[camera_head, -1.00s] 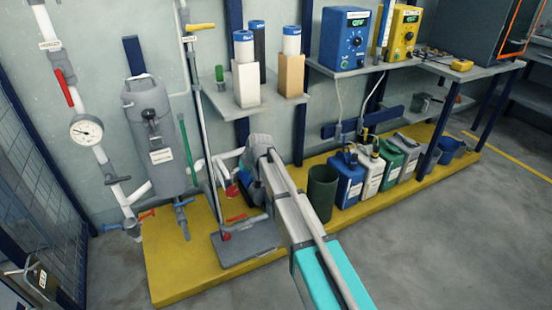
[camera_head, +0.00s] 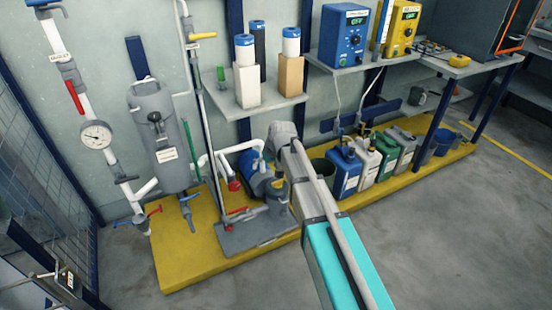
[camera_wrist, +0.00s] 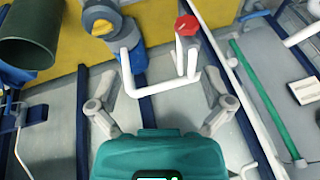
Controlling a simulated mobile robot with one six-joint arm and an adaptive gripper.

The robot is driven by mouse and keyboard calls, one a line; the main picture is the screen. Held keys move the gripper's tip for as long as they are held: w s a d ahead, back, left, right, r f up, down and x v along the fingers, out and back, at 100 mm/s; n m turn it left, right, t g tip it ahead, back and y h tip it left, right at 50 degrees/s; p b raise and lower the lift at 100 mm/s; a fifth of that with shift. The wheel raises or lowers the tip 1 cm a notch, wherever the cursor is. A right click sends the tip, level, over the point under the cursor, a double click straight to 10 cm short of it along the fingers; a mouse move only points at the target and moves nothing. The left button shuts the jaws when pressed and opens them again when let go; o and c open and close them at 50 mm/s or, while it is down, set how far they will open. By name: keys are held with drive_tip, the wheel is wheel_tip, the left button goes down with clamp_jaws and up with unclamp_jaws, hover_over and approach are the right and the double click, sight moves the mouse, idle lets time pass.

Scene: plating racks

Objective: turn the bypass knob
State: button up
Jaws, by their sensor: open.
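A red knob (camera_wrist: 187,25) sits on white piping near the top of the wrist view. It is probably the bypass knob, but no readable label confirms this. In the head view a small red knob (camera_head: 234,185) shows on white piping left of the blue pump (camera_head: 262,182). My gripper (camera_wrist: 161,98) is open and empty. Its two grey fingers are spread wide, with the knob beyond them and apart from them. In the head view my grey wrist (camera_head: 283,135) is above and right of the pump, and the fingers are hidden.
White pipes (camera_wrist: 178,85) and a grey post (camera_wrist: 240,80) run near the fingers. A dark green bin (camera_wrist: 28,35) is at upper left in the wrist view. Blue, white and green canisters (camera_head: 345,170) stand right of my arm. A shelf (camera_head: 255,107) is above the pump.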

drive_tip(key=shift+m, duration=0.3)
drive_tip(key=shift+s+d+r+p, duration=0.35)
drive_tip(key=shift+d+r+p, duration=0.2)
drive_tip(key=shift+d, duration=0.1)
drive_tip(key=shift+s+d+r+p, duration=0.35)
drive_tip(key=shift+d+r+p, duration=0.1)
drive_tip(key=shift+d+r, duration=0.15)
drive_tip(key=shift+s+d+r+p, duration=0.35)
drive_tip(key=shift+d+r+p, duration=0.15)
drive_tip(key=shift+d, duration=0.15)
drive_tip(key=n+b, duration=0.2)
drive_tip(key=b, duration=0.9)
approach(236, 184)
drive_tip(key=shift+s+d+r+t, duration=0.35)
drive_tip(key=shift+s+r+t, duration=0.05)
drive_tip(key=shift+s+r, duration=0.1)
drive_tip(key=shift+f, duration=0.2)
drive_tip(key=b+x, duration=1.2)
drive_tip(key=x, duration=0.1)
drive_tip(key=shift+a+f, duration=0.15)
drive_tip(key=shift+a, duration=0.15)
